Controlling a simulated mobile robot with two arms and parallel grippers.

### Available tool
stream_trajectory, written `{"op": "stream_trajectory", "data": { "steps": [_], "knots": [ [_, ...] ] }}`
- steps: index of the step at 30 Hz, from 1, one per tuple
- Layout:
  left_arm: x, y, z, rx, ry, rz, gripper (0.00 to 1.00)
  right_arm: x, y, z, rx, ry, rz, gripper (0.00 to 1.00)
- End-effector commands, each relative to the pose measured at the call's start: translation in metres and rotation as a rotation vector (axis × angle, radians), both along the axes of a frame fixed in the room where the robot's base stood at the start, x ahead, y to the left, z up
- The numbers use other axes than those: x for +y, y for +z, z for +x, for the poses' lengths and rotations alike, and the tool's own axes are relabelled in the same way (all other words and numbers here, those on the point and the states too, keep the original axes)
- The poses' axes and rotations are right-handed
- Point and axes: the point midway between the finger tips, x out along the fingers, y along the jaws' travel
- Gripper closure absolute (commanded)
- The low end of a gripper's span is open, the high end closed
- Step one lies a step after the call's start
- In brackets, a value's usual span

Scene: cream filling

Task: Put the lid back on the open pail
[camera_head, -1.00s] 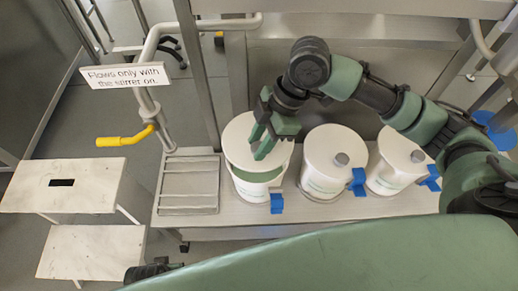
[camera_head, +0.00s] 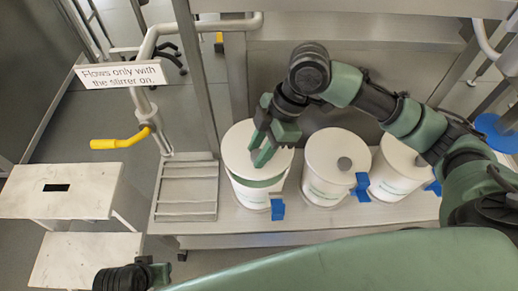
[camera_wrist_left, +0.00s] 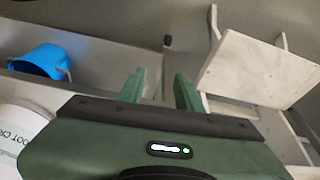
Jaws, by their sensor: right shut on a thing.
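The white round lid (camera_head: 240,146) is over the leftmost white pail (camera_head: 250,195). A green band shows between the lid's front edge and the pail's rim, so the lid is not flush at the front. My right gripper (camera_head: 262,158) is above the middle of the lid, shut on its knob, which the fingers hide. My left gripper is mostly out of the head view, with only a dark part of it (camera_head: 130,277) at the bottom left. In the left wrist view its two fingers (camera_wrist_left: 160,88) are apart with nothing between them.
Two lidded pails (camera_head: 336,165) (camera_head: 398,170) stand to the right on the metal bench, with blue taps (camera_head: 362,186) in front. A ribbed metal tray (camera_head: 187,190) lies left of the open pail. A yellow-handled lever (camera_head: 120,140) and a white step stool (camera_head: 60,188) are further left.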

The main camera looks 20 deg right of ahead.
Motion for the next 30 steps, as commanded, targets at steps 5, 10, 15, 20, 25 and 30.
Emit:
{"op": "stream_trajectory", "data": {
  "steps": [5,10,15,20,25,30],
  "knots": [
    [0.001,0.015,-0.002,-0.012,0.001,0.000,0.66,0.000,-0.008,0.000,-0.001,0.001,0.001,1.00],
    [0.002,0.032,-0.006,-0.023,0.003,-0.001,0.66,0.000,-0.015,0.000,-0.001,0.000,0.001,1.00],
    [0.003,0.048,-0.012,-0.033,0.005,-0.001,0.66,0.000,-0.022,0.000,-0.001,-0.001,0.001,1.00],
    [0.003,0.057,-0.016,-0.038,0.005,-0.001,0.66,0.000,-0.029,0.000,0.002,-0.001,0.000,1.00],
    [0.003,0.055,-0.015,-0.038,0.005,-0.001,0.66,0.000,-0.040,0.000,0.001,-0.001,0.000,1.00],
    [0.003,0.054,-0.015,-0.038,0.005,-0.001,0.66,0.000,-0.046,0.000,0.002,0.000,0.000,1.00]
  ]
}}
